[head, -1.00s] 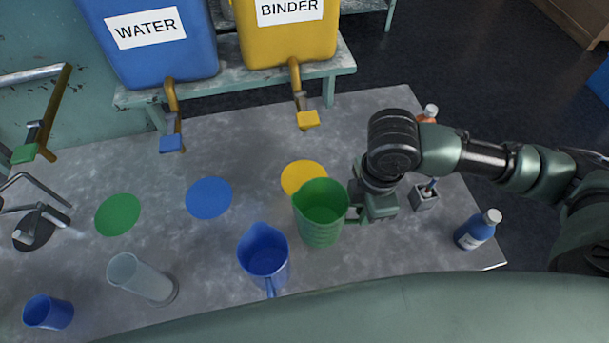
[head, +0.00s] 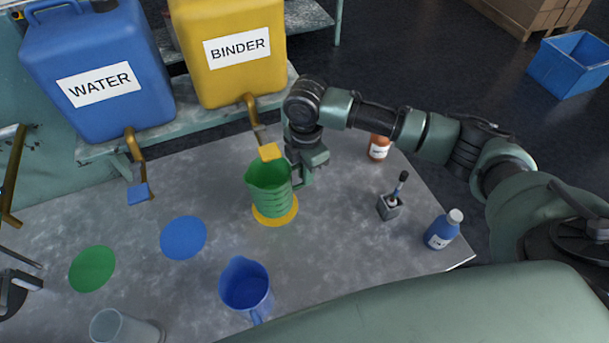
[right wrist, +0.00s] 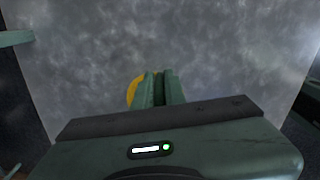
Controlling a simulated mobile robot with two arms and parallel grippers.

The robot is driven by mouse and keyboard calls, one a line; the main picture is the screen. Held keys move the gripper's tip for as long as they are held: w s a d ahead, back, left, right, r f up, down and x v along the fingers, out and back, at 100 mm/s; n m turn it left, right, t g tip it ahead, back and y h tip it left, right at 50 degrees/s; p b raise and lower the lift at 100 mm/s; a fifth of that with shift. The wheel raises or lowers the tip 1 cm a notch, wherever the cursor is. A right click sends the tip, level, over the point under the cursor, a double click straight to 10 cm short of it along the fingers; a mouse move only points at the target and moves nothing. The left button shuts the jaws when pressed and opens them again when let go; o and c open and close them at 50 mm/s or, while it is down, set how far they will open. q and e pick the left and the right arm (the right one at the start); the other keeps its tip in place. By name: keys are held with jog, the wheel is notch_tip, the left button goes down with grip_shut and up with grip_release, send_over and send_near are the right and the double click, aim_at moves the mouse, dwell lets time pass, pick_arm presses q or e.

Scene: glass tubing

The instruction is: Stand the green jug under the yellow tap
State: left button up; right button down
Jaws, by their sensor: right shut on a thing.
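The green jug (head: 268,192) is upright over the yellow disc (head: 290,214), with the disc's rim showing around its base. I cannot tell whether its base touches the disc. The yellow tap (head: 269,151) of the binder container is just above the jug's far rim. My right gripper (head: 301,178) is at the jug's right side, shut on its handle. In the right wrist view, the fingers (right wrist: 160,89) are together and part of the yellow disc (right wrist: 134,90) shows behind them; the jug body is not clear there.
A blue jug (head: 246,287) stands in front, near a clear cylinder (head: 124,328). Blue (head: 184,237) and green (head: 92,268) discs lie to the left. A grey holder (head: 389,207), a blue bottle (head: 443,229) and an orange bottle (head: 379,147) stand to the right.

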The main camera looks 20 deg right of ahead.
jog(key=f, duration=0.1)
jog(key=f+p, duration=0.1)
jog(key=f, duration=0.1)
jog(key=shift+w, duration=0.3)
jog(key=shift+f, duration=0.3)
jog(key=shift+f, duration=0.1)
jog(key=c, duration=1.5)
grip_release()
notch_tip(320, 180, up, 12)
jog(key=shift+r+b, duration=0.15)
jog(key=shift+b, duration=0.9)
